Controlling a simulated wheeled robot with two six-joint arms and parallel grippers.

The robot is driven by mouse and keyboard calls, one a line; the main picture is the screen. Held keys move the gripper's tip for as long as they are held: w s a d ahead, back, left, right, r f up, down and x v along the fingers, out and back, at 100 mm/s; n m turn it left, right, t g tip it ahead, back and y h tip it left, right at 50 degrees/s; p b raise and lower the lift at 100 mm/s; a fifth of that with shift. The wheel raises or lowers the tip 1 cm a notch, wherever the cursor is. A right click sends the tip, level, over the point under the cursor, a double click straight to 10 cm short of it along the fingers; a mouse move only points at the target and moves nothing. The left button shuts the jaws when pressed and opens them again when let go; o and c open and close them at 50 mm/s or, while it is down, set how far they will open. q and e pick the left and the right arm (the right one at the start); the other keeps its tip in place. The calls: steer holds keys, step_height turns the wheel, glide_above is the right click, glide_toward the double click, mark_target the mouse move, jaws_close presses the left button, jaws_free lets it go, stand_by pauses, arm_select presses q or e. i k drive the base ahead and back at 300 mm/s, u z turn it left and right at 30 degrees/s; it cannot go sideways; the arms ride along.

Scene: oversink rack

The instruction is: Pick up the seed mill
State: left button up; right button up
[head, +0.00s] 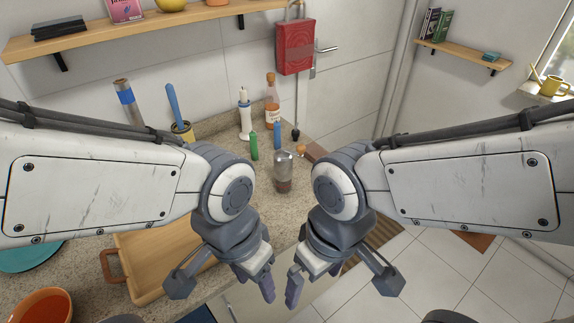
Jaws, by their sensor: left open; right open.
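The seed mill (283,172) looks to be the clear, jar-like grinder with dark contents and a side crank ending in an orange knob. It stands upright on the speckled counter (222,200), in the middle of the head view, between my two wrists. My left gripper (262,284) is open and empty, pointing down in front of the mill, nearer to me. My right gripper (296,284) is open and empty, close beside the left one. Neither gripper touches the mill. My arms hide parts of the counter on both sides.
Behind the mill stand green (254,146) and blue (277,139) slim items, a white holder (244,116) and an amber bottle (271,102). A wooden tray (134,274) lies front left, near an orange bowl (42,306). Tiled floor (445,262) opens to the right.

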mark_target(282, 163)
steer(key=z, duration=1.65)
steer(key=i, duration=1.6)
steer(key=u, duration=2.85)
